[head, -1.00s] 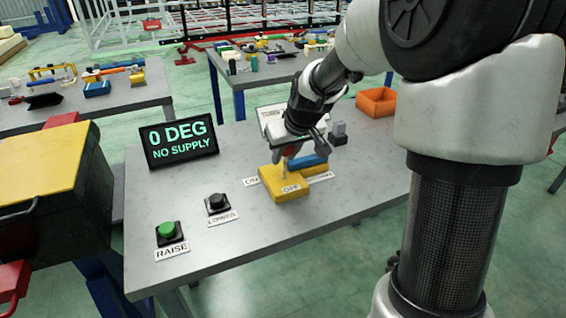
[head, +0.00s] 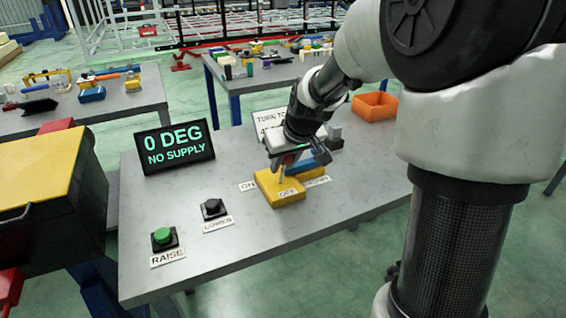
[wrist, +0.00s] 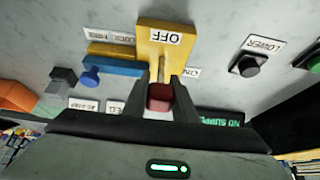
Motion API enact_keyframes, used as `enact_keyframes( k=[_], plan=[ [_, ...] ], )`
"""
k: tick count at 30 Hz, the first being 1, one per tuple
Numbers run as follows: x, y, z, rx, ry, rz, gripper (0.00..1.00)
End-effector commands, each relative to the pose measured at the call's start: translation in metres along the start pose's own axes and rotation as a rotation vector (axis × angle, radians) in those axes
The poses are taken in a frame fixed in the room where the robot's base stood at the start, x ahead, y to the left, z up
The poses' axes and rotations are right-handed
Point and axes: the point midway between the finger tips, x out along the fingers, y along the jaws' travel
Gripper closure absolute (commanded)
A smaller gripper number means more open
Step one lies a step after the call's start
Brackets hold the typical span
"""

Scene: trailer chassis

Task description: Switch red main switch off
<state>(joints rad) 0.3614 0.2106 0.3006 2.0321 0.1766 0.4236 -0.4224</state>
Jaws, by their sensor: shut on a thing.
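The red main switch (wrist: 160,98) shows in the wrist view as a small red piece between my fingertips. It stands at a yellow base (head: 280,190) on the grey table, with an OFF label on the near end and an ON label beside the far end. My gripper (head: 286,163) is over this base, its fingers closed around the red piece; my gripper also shows in the wrist view (wrist: 160,88). The fingers hide part of the switch. The display (head: 176,147) reads "0 DEG NO SUPPLY".
A green RAISE button (head: 163,237) and black LOWER button (head: 212,208) stand at the table's front left. A blue-handled piece (head: 305,166) lies close to the yellow base on the right. An orange bin (head: 375,106) stands at the back right.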

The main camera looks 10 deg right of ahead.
Motion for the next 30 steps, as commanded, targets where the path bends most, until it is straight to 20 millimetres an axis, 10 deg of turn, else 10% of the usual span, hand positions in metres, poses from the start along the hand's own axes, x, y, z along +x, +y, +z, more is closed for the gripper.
enact_keyframes(
  k=[22,23,24,30],
  plan=[
    [-0.0004,0.0005,0.0021,0.001,-0.006,-0.001,1.0],
    [-0.0004,0.0005,0.002,0.001,-0.006,0.0,0.7],
    [-0.0004,0.0005,0.0018,0.001,-0.005,0.0,0.64],
    [-0.0001,0.0003,0.001,0.001,-0.003,0.0,0.56]
  ],
)
